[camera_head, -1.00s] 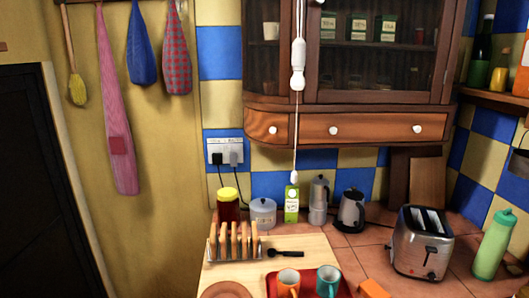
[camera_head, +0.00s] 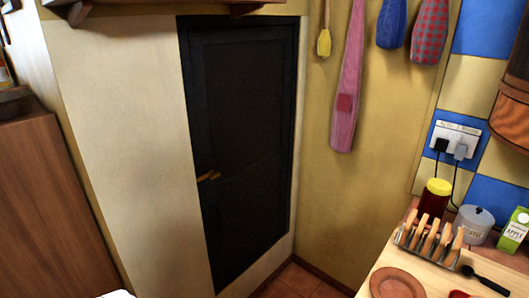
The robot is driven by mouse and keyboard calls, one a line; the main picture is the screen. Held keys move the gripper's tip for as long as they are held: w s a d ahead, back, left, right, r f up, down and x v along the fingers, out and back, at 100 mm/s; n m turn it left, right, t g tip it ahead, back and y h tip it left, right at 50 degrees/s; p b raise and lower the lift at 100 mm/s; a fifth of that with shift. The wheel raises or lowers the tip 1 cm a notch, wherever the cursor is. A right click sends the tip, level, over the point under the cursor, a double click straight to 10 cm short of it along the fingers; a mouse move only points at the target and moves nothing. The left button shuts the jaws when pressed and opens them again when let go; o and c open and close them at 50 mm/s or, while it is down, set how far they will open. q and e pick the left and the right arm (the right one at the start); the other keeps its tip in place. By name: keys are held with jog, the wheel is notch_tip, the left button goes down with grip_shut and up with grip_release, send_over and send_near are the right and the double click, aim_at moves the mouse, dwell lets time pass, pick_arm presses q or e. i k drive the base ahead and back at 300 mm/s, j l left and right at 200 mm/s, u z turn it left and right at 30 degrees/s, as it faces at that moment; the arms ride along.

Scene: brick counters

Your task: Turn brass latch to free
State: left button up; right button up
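A small brass latch (camera_head: 209,176) shows on the left side of a dark, nearly black door (camera_head: 250,110), at about mid height. The latch lies roughly level, tilted slightly. Its details are too small to make out. The door looks closed in its frame.
A wooden cabinet (camera_head: 45,205) stands at the left. Tiled floor (camera_head: 294,283) shows before the door.

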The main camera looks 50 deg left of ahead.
aim_at(210, 174)
jog(key=u, duration=1.85)
